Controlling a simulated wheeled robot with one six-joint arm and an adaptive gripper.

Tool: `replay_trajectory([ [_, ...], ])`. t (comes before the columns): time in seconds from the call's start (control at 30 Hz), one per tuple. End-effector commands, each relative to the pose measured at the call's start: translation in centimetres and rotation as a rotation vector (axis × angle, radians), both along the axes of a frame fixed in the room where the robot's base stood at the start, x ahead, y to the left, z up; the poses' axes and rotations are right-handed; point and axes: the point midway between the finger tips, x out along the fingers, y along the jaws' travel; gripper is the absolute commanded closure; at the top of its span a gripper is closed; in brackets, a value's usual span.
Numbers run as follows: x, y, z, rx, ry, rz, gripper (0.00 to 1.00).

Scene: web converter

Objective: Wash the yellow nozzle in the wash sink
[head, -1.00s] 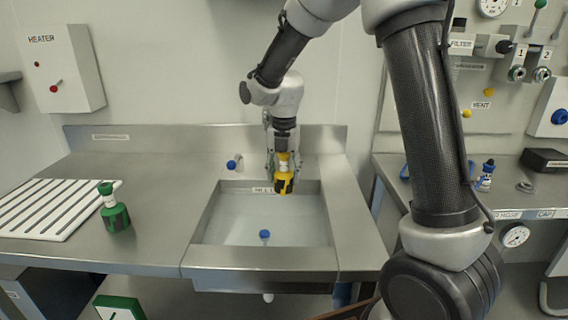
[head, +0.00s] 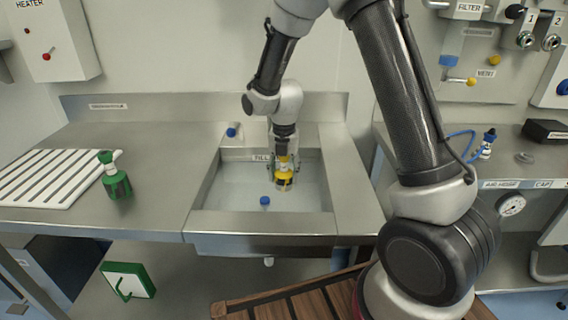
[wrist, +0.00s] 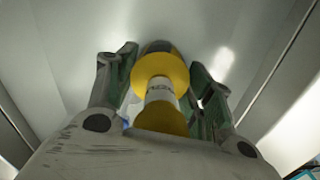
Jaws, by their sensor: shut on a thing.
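The yellow nozzle (head: 283,175) is inside the wash sink (head: 208,196), toward its back right. It is held upright, with its dark and yellow lower part downward. My gripper (head: 284,163) is shut on it from above. In the wrist view the nozzle (wrist: 160,72) sits between the two fingers of my gripper (wrist: 165,95), with a white labelled neck between yellow parts. I cannot tell whether the nozzle touches the water or the sink floor.
A blue plug-like piece (head: 265,201) is in the sink, and a blue knob (head: 231,132) is behind its back left. A green nozzle (head: 115,180) stands on the counter at left, beside a white slatted rack (head: 50,178). A wooden slatted platform (head: 290,297) is below.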

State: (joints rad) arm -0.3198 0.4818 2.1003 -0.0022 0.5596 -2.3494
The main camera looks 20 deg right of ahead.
Motion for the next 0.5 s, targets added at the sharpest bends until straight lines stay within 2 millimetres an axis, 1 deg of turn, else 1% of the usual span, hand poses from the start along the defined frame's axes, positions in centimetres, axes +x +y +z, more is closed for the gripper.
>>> replay_trajectory([
  [0.1,0.0,0.0,-1.4,-0.001,0.003,0.0,0.74],
  [0.3,0.0,0.0,-3.4,0.0,0.001,0.0,0.74],
  [0.5,0.0,0.0,-4.7,-0.001,0.0,0.0,0.74],
])
